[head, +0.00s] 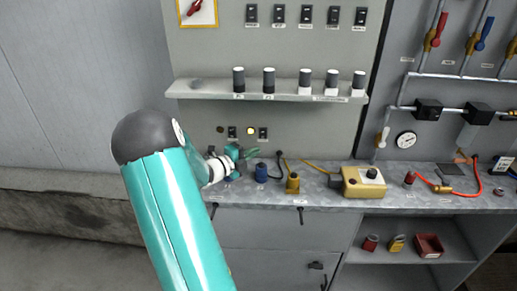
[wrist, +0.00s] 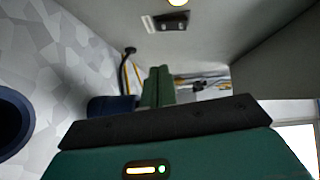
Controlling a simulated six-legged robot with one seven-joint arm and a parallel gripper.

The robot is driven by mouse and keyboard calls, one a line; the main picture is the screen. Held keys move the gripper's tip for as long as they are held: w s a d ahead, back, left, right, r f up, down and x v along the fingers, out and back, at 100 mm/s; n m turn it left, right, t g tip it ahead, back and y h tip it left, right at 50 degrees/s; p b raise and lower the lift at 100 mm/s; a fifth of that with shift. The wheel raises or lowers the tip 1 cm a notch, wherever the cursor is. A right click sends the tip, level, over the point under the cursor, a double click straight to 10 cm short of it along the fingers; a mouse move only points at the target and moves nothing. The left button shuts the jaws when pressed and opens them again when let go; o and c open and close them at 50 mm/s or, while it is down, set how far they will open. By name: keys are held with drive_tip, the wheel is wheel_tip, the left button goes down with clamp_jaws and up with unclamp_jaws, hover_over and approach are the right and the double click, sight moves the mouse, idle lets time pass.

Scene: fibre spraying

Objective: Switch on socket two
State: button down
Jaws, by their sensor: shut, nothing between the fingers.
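Two small black switches, a left one (head: 232,132) and a right one (head: 263,133), sit low on the grey wall panel above the bench. A dark lamp (head: 220,129) is left of the left switch; a lit yellow lamp (head: 250,130) is left of the right switch. Their labels are too small to read. My gripper (head: 253,154) is just below the switches, apart from them. In the wrist view its green fingers (wrist: 158,86) are together and empty. One switch (wrist: 172,22) and a lit lamp (wrist: 177,2) show at the top of that view.
On the bench are a blue plug (head: 261,172), a yellow plug (head: 292,183) and a yellow box (head: 363,182). Pipes with valves are at right.

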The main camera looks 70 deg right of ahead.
drive_tip(key=v, duration=0.2)
drive_tip(key=f+v, duration=0.1)
drive_tip(key=v, duration=0.4)
drive_tip(key=shift+w+a+f, duration=0.15)
drive_tip(key=shift+w, duration=0.25)
drive_tip(key=w+a+r+m+t+y, duration=0.2)
drive_tip(key=w+a+m, duration=0.1)
drive_tip(key=a+m, duration=0.4)
drive_tip(key=w+a+r+m+t+y, duration=0.25)
drive_tip(key=a+m, duration=0.25)
drive_tip(key=a, duration=0.5)
drive_tip(key=w+a+r+m+t+y, duration=0.2)
drive_tip(key=a+m+y, duration=0.1)
drive_tip(key=a+m, duration=0.4)
drive_tip(key=a+r+m+t+y, duration=0.3)
drive_tip(key=a+m+t, duration=0.1)
drive_tip(key=a, duration=1)
drive_tip(key=a+r+m+t+y, duration=0.4)
drive_tip(key=a+m, duration=0.3)
drive_tip(key=a, duration=0.8)
drive_tip(key=shift+s+r, duration=0.15)
drive_tip(key=shift+s, duration=0.35)
drive_tip(key=shift+t, duration=0.25)
